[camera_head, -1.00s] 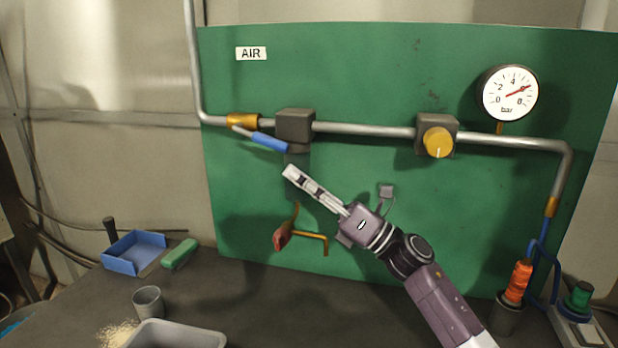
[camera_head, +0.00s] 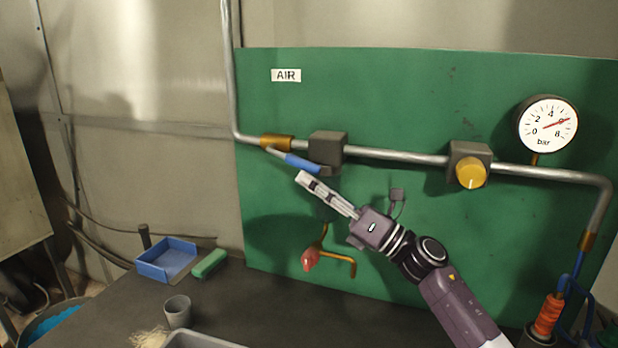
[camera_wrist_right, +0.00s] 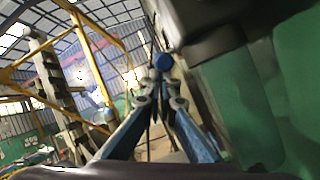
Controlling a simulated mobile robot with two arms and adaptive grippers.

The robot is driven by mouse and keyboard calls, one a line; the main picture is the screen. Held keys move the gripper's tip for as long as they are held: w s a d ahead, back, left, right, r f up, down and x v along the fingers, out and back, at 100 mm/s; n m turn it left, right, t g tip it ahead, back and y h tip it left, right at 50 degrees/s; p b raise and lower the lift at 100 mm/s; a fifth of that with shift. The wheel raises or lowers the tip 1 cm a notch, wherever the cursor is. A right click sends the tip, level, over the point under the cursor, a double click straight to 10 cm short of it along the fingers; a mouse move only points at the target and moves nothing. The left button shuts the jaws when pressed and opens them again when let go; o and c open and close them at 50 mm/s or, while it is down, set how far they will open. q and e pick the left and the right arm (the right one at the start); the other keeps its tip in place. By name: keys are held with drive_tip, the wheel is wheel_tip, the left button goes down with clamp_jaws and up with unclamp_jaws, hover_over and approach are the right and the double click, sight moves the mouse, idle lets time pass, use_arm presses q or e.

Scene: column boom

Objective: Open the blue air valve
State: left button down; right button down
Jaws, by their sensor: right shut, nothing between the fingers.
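The blue air valve has a brass body (camera_head: 277,142) on the pipe below the AIR sign. Its blue lever (camera_head: 303,162) slants down to the right from the body, beneath the dark block. My right gripper (camera_head: 302,178) is shut and empty, its tips just below the lever. I cannot tell whether they touch it. In the right wrist view a round blue end (camera_wrist_right: 163,62), likely the lever's, shows just beyond the closed fingertips (camera_wrist_right: 160,84). My left gripper is out of view.
The pipe (camera_head: 390,155) carries a dark block (camera_head: 327,148), a yellow knob (camera_head: 471,173) and a pressure gauge (camera_head: 547,124). A red-handled brass tap (camera_head: 310,259) is below my gripper. A blue tray (camera_head: 168,260) and grey cup (camera_head: 177,311) stand on the bench.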

drive_tip(key=shift+s+d+r+g+h+p, duration=0.1)
drive_tip(key=shift+d+r+g+h+p, duration=0.2)
drive_tip(key=shift+r+p, duration=0.55)
drive_tip(key=shift+s+d+r+g+h+p, duration=0.1)
drive_tip(key=shift+r+h+p, duration=0.3)
drive_tip(key=shift+p, duration=0.8)
drive_tip(key=shift+f, duration=0.1)
drive_tip(key=shift+d+f, duration=0.1)
drive_tip(key=shift+f, duration=0.05)
